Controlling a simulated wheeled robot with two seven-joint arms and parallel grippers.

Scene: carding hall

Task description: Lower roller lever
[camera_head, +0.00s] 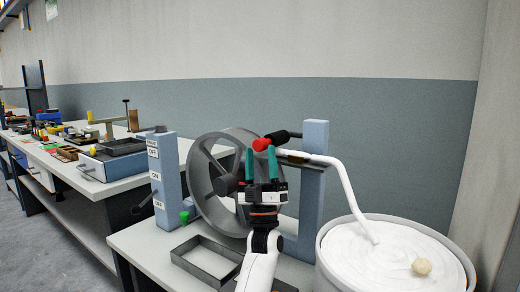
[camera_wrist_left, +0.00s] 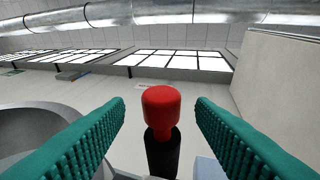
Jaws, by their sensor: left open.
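The lever has a red knob (camera_head: 262,145) at its end and stands by the large grey spoked wheel (camera_head: 204,190). In the left wrist view the red knob (camera_wrist_left: 162,107) sits on a black shaft (camera_wrist_left: 162,152), centred between my fingers with gaps on both sides. My left gripper (camera_head: 261,164) is open with teal fingers, and its tips are at the knob. It also shows in the left wrist view (camera_wrist_left: 162,120). The lever's base is hidden behind my gripper and the machine. My right gripper is not in view.
A blue-grey post (camera_head: 313,190) stands right of my gripper, and a labelled post (camera_head: 163,185) stands left. A white bent tube (camera_head: 345,180) leads down into a round can (camera_head: 465,262) of white fibre. A shallow metal tray (camera_head: 185,262) lies in front. A cluttered bench (camera_head: 130,182) is at left.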

